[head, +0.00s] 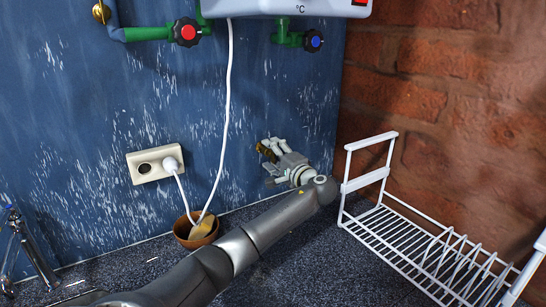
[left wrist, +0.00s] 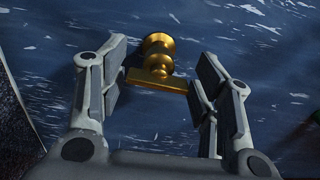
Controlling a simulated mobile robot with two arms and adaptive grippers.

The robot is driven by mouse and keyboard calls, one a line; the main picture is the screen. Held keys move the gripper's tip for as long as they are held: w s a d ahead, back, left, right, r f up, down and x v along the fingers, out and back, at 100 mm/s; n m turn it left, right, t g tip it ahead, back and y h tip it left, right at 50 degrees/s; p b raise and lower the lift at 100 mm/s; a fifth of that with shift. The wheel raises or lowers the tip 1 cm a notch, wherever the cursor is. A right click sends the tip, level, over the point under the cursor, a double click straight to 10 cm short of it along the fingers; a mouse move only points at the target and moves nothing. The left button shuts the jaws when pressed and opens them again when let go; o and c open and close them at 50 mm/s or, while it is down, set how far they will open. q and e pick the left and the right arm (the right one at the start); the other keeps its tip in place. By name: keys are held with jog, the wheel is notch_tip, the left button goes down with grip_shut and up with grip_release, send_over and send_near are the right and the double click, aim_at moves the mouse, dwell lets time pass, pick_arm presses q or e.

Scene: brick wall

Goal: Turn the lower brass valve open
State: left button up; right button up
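The lower brass valve (head: 267,151) sits on the blue wall, right of the socket. In the left wrist view the valve (left wrist: 156,82) shows a round stepped stem and a flat crossbar handle. My left gripper (head: 279,158) is right at the valve, its arm reaching up from the bottom left. In the left wrist view the fingers of the left gripper (left wrist: 159,88) stand apart, one at each end of the crossbar. Whether the pads touch the bar I cannot tell. My right gripper is not in view.
A white wire rack (head: 425,262) stands right of my left arm. A socket with a plug (head: 155,163) and a brown pot (head: 196,232) are to the left. A red-knobbed valve (head: 187,32) and blue-knobbed valve (head: 314,41) are above. A chrome tap (head: 30,250) is lower left.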

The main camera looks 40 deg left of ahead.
pick_arm(q)
jog(key=shift+f, duration=0.1)
jog(key=shift+d, duration=0.25)
jog(key=v, duration=1.1)
jog(key=shift+s+d, duration=0.1)
jog(key=shift+d, duration=0.1)
